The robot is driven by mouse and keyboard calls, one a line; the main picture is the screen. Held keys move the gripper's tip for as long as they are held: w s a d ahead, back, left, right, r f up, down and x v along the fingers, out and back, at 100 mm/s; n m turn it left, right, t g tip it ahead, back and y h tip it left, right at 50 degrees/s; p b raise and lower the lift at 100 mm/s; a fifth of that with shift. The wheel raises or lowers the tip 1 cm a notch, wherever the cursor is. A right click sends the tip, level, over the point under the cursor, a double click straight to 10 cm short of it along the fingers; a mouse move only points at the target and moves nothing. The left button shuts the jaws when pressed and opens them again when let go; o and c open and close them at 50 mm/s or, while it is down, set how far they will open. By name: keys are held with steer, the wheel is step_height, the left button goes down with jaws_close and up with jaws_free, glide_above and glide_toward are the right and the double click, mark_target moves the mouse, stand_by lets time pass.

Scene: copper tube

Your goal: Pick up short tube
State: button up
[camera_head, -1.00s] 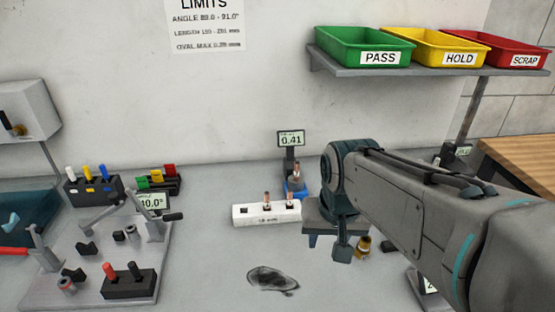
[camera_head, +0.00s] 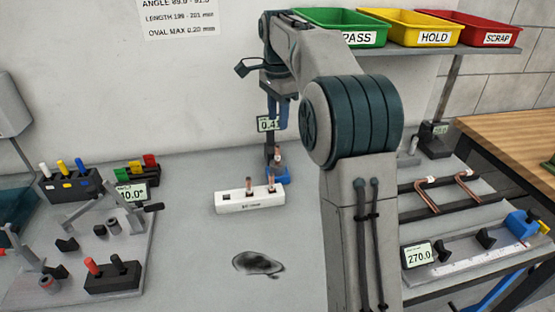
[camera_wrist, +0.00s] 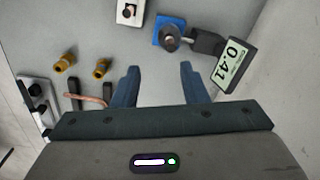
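Two short copper tubes stand upright in a white block (camera_head: 232,203), one in its middle hole (camera_head: 249,184) and one toward its right end (camera_head: 271,185). Another short copper-coloured tube (camera_head: 277,157) stands at the blue-based gauge (camera_head: 277,174) behind the block. The gauge's display (camera_head: 267,125) reads 0.41, clearer in the wrist view (camera_wrist: 230,62). My gripper (camera_head: 278,112) points down above the gauge, at the display's height. In the wrist view its fingers (camera_wrist: 158,82) are wide apart with nothing between them. The blue base (camera_wrist: 162,30) lies beyond the fingertips.
Green, yellow and red bins (camera_head: 435,28) stand on a shelf behind my arm. Bent copper tubes (camera_head: 430,185) lie on a rack at right. A bending jig (camera_head: 110,225) stands at left. Brass fittings (camera_wrist: 101,68) show in the wrist view.

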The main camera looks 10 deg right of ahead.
mark_target(278, 147)
steer(key=shift+m, duration=0.6)
steer(key=f, duration=0.3)
steer(key=w+f, duration=0.1)
steer(key=f, duration=0.1)
steer(key=w+f+b, duration=0.1)
steer(key=f, duration=0.2)
steer(key=shift+f, duration=0.3)
steer(key=f, duration=0.5)
steer(key=shift+w+d+f, duration=0.1)
steer(key=shift+d+f, duration=0.1)
steer(key=shift+f, duration=0.1)
jaws_close()
